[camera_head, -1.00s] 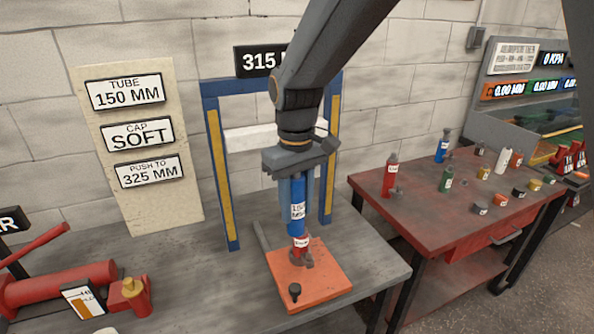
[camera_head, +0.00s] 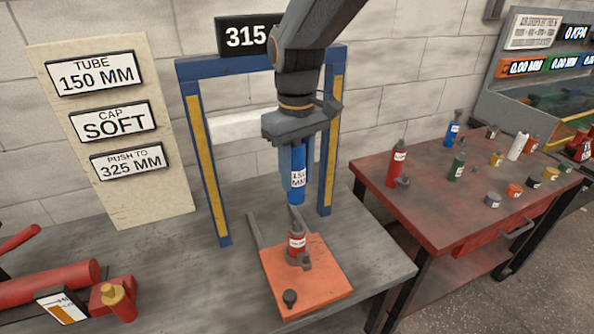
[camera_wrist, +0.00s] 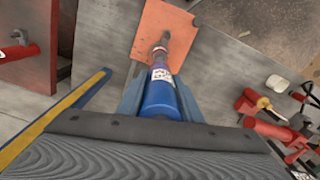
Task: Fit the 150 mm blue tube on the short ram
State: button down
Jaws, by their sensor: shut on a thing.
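My gripper (camera_head: 297,168) is shut on the blue tube (camera_head: 296,186), which is labelled 150 MM and hangs upright. The short red ram (camera_head: 297,243) stands on the orange plate (camera_head: 330,283) on the bench. In the head view the tube's lower end is above the ram, with a visible gap between them. In the wrist view the blue tube (camera_wrist: 160,97) points down toward the ram (camera_wrist: 159,49), and the gripper's fingers flank it. The tube hides part of the ram's top there.
A blue and yellow frame (camera_head: 207,165) stands behind the plate under a 315 display (camera_head: 246,36). A sign board (camera_head: 148,200) reads tube 150 MM, cap soft, push to 325 MM. A red hand pump (camera_head: 60,283) lies at left. A red side table (camera_head: 440,215) holds several bottles and caps.

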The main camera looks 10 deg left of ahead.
aim_at(298, 194)
jog(key=shift+r, duration=0.1)
jog(key=shift+f, duration=0.2)
jog(key=shift+d+f+b, duration=0.1)
jog(key=shift+f+b, duration=0.9)
jog(key=shift+f, duration=1.75)
jog(key=shift+p, duration=0.85)
jog(key=shift+f+b, duration=0.65)
jog(key=shift+f, duration=1.3)
jog(key=c, duration=1.2)
grip_release()
jog(key=shift+s+r+b, duration=0.1)
jog(key=shift+r+b, duration=0.75)
jog(key=shift+r, duration=3.05)
